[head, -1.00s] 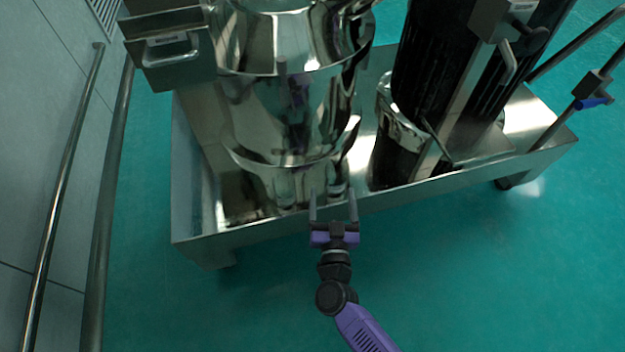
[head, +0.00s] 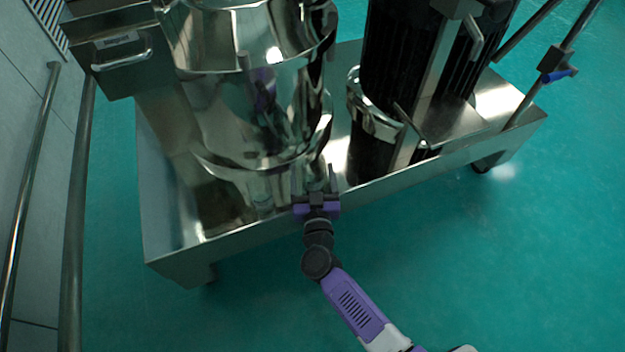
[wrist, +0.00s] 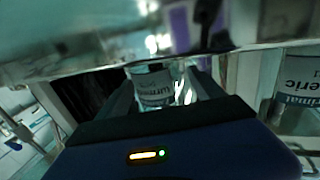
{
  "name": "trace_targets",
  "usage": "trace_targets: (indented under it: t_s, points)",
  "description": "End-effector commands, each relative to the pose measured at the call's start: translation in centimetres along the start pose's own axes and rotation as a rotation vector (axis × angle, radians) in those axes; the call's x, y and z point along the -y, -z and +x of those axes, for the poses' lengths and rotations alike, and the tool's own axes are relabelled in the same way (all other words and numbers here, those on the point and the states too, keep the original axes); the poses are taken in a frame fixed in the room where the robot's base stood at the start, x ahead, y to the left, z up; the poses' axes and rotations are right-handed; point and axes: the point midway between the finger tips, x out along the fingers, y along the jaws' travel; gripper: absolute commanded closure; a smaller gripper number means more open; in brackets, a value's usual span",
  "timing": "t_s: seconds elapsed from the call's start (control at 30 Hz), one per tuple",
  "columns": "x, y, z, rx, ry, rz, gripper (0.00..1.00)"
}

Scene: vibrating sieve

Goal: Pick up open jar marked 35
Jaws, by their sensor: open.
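A clear jar (wrist: 152,86) with a pale label shows in the wrist view, beyond and between my open fingers. The label's print is blurred, and I cannot read a 35 on it. The jar's top is hidden behind a shiny metal edge. In the head view my gripper (head: 314,180) is open and empty at the tray's front edge, close below the sieve. I cannot clearly pick out the jar there among the reflections.
The shiny steel sieve (head: 250,110) stands on a metal tray frame (head: 172,215). A black ribbed motor (head: 395,60) stands to its right. A wall with a rail (head: 75,200) is at the left. Green floor (head: 450,260) is free in front. A large-lettered label (wrist: 298,88) shows in the wrist view.

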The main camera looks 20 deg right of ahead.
Motion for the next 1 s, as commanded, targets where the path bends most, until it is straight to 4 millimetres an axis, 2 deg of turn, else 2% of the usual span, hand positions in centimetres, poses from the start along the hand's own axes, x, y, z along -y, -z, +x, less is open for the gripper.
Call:
trace_targets:
  t_s: [0.17, 0.5, 0.77, 1.0]
  points:
    - [0.0, 0.1, 0.0, 0.001, 0.000, 0.000, 0.23]
    - [0.0, 0.1, 0.0, 0.000, 0.000, 0.000, 0.89]
    - [0.0, 0.2, 0.0, 0.000, 0.000, 0.000, 0.89]
    - [0.0, 1.7, 0.0, -0.001, 0.000, 0.000, 0.89]
